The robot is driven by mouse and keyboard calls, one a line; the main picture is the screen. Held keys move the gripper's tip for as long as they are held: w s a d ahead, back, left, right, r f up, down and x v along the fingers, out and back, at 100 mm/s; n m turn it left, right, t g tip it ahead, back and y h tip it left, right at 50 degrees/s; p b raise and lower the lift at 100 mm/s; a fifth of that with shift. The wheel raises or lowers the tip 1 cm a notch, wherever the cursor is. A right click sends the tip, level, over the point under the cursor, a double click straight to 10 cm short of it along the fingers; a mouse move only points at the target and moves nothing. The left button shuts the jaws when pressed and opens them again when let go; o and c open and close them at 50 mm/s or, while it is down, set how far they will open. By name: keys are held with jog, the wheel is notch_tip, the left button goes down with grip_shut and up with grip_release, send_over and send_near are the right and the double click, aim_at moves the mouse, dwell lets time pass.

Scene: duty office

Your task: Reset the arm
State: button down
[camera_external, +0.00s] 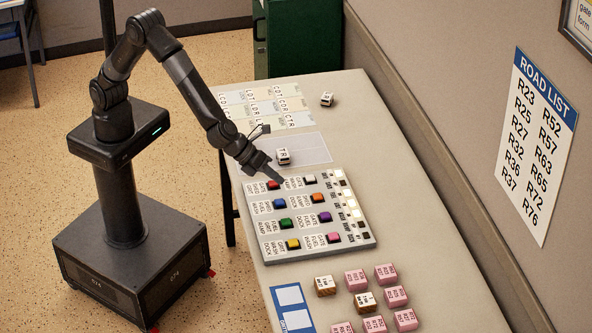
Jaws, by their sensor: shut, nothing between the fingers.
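My arm reaches from my base at the left out over the table (402,172). My gripper (279,179) is shut and empty. It points down at the far left corner of the button panel (313,253), close to the red button (272,185). I cannot tell whether the fingertips touch the panel. The panel carries several coloured buttons beside printed labels, with a row of small light and dark blocks along its right side.
A white cube (283,156) stands on a pale mat just behind my gripper. Another cube (327,99) lies near a label sheet (262,105). Several pink cubes (385,273) and patterned cubes (325,285) are at the front. A wall runs along the table's right side.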

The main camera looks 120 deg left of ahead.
jog(key=shift+r, duration=0.15)
jog(key=s+a+r+n+g, duration=0.1)
jog(key=s+a+r+n, duration=0.2)
jog(key=s+r+n, duration=0.5)
jog(key=s+a+r+n+g, duration=0.1)
jog(key=s+a+r+n, duration=0.25)
jog(key=s+r, duration=0.7)
jog(key=s+d+n+h, duration=0.2)
jog(key=s+n, duration=0.3)
jog(key=s, duration=0.9)
jog(key=s+d+n+h, duration=0.2)
jog(key=s+n, duration=0.3)
jog(key=s, duration=0.9)
jog(key=shift+r+g, duration=0.15)
jog(key=shift+g, duration=0.15)
